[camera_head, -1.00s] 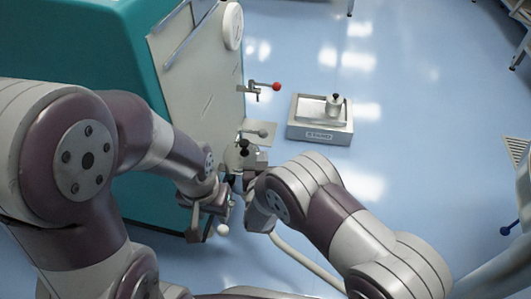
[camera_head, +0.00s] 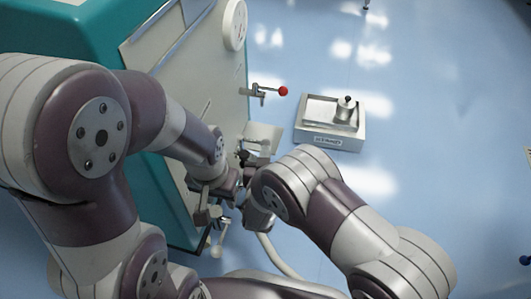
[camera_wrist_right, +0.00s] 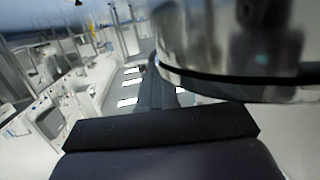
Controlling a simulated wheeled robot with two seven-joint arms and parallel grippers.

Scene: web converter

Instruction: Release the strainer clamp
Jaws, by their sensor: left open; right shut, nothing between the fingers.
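The strainer area (camera_head: 262,150) is on the lower right face of the teal and white machine, with a dark knob at its left, partly hidden by my grippers. I cannot make out the clamp itself clearly. My left gripper (camera_head: 228,187) is open close to the machine face, just below the dark knob. My right gripper (camera_head: 247,197) is beside it on the right, shut and empty, its fingertips mostly hidden. In the right wrist view, a shiny metal cylinder (camera_wrist_right: 235,50) with a dark band fills the upper right, close above the dark gripper part.
A red-knobbed lever (camera_head: 283,91) sticks out of the machine above the strainer area. A metal tray (camera_head: 330,143) holding a small knobbed canister (camera_head: 346,112) stands to the right. A pale ball (camera_head: 216,252) shows below my left gripper.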

